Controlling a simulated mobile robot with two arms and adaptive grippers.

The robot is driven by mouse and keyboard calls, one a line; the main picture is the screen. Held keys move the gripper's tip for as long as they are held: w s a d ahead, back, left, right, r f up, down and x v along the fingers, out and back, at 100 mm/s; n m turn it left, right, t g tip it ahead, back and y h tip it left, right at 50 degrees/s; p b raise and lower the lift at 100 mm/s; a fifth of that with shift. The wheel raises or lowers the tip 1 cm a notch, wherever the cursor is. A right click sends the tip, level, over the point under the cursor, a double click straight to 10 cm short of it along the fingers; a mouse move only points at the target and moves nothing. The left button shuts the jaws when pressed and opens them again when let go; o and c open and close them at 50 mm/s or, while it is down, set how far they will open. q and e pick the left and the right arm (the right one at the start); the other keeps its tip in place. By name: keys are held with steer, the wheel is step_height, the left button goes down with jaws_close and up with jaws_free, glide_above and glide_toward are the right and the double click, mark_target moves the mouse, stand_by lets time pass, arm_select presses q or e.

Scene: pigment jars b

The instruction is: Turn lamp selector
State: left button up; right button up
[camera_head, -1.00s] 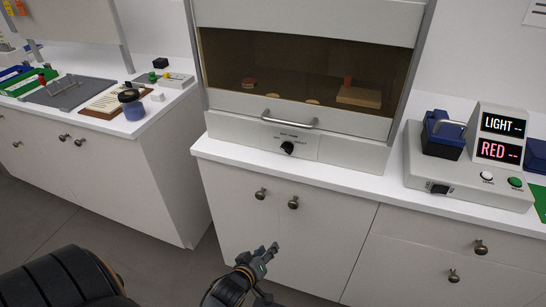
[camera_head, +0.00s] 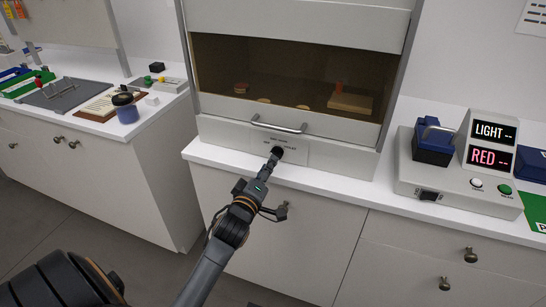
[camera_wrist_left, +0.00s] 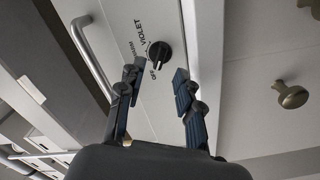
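The lamp selector is a black knob (camera_head: 278,150) on the pale panel under the hood's front opening. My left gripper (camera_head: 273,160) is at the panel just below the knob in the head view. In the left wrist view its two fingers (camera_wrist_left: 155,78) are spread, with the knob ahead of the gap between the tips. The gripper looks empty, and I cannot tell whether it touches the knob. My right gripper is not in view.
A metal bar handle (camera_head: 279,125) runs just above the knob. The hood chamber (camera_head: 300,75) holds several small items. A console (camera_head: 455,186) with LIGHT and RED displays stands to the right. Cabinet doors with round knobs lie below the counter edge (camera_head: 330,182).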

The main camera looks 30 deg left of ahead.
mark_target(277, 153)
arm_select(q)
steer(key=shift+x, duration=2.2)
steer(key=shift+c, duration=0.2)
jaws_close()
